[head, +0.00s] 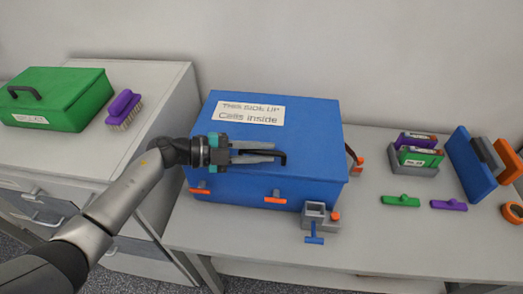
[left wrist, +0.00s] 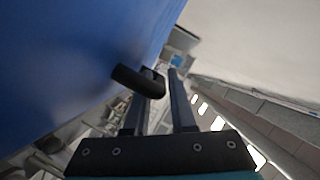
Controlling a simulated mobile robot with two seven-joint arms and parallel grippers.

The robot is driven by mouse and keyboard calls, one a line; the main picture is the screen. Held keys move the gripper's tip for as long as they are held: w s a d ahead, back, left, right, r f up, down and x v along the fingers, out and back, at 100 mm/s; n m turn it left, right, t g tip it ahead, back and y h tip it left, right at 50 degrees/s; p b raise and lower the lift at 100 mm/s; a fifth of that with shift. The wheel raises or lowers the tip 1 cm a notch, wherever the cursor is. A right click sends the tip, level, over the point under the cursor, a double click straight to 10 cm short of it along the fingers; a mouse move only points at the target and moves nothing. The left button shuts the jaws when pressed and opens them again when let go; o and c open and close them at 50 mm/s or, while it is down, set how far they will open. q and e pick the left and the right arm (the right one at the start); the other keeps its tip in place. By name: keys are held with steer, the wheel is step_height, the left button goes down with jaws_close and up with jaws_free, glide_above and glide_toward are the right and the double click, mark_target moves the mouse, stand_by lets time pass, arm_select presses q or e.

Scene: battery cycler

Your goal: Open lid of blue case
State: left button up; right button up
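The blue case (head: 300,125) stands on the table with its lid down and a white label on top. A black handle (head: 282,157) sits at its front edge, and two orange latches (head: 275,200) show on its front. My left gripper (head: 272,153) is at the front edge of the case, its fingers pointing right along the handle. In the left wrist view the fingers (left wrist: 165,78) are apart. The black handle (left wrist: 138,82) crosses by the left-hand fingertip; whether it touches is unclear. The case's blue side (left wrist: 60,60) fills the left. My right gripper is not in view.
A grey clamp-like fixture with a blue lever (head: 314,238) stands before the case's right front. A green case (head: 65,105) and purple brush (head: 123,108) lie on the left cabinet. Green and purple pieces (head: 400,201) and a blue panel (head: 470,165) are at right.

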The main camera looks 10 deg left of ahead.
arm_select(q)
jaws_close()
stand_by(1.2)
